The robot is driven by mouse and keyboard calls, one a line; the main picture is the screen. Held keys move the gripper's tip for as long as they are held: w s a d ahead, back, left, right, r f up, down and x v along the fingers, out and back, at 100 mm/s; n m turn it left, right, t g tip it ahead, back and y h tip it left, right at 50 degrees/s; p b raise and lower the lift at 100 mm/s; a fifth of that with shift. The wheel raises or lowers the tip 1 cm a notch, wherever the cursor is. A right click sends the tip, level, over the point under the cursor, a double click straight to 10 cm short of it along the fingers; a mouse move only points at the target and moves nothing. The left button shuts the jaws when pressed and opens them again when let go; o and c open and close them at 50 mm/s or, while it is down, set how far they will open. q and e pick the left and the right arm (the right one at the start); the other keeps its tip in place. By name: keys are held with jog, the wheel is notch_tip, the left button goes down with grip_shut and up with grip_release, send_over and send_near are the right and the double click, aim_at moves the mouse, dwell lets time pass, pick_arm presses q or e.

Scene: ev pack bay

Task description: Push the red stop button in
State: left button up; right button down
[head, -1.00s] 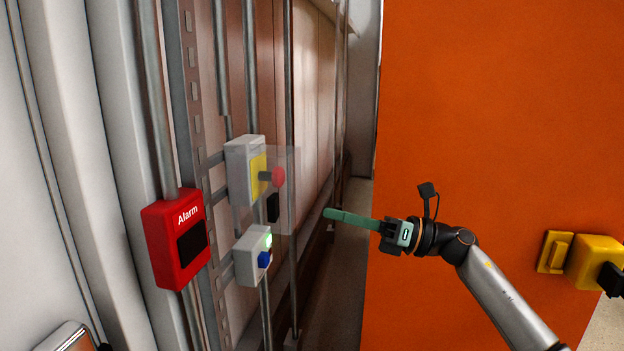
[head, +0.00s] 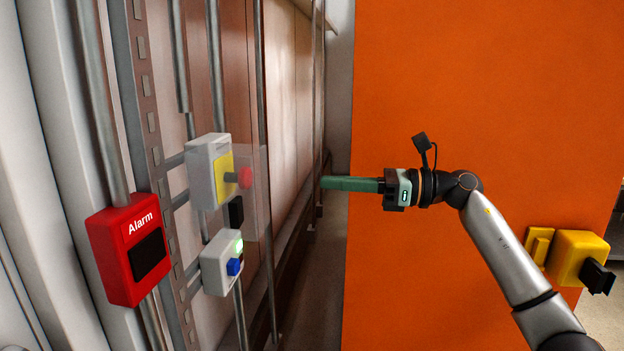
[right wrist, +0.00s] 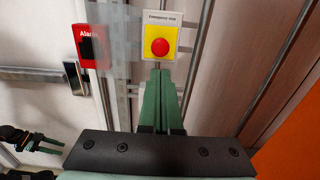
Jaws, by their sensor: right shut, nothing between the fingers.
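The red stop button (head: 245,177) sits on a yellow plate on a grey box (head: 202,172) at the left of the head view. It also shows in the right wrist view (right wrist: 160,47), unobstructed, below a small "Emergency stop" label. A clear panel (head: 262,200) stands beside the button in the head view; a hazy strip (right wrist: 126,48) lies left of the box in the right wrist view. My right gripper (head: 323,182) is shut and empty, its green fingers pointing left toward the box, apart from the button. My left gripper (right wrist: 42,143) shows small at the wrist view's lower left.
A red alarm box (head: 115,225) hangs left of the stop box. Below the stop box is a grey box with a blue button (head: 234,266) and a green light. Vertical pipes run along the wall. A large orange panel (head: 440,90) stands behind my right arm.

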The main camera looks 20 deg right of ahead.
pick_arm(q)
jog(key=a+p, duration=0.1)
jog(key=s+a+r+p, duration=0.1)
jog(key=shift+r+y+p, duration=0.15)
jog(key=shift+y+p, duration=0.15)
pick_arm(e)
jog(key=x, duration=1.2)
jog(key=shift+w+a, duration=0.2)
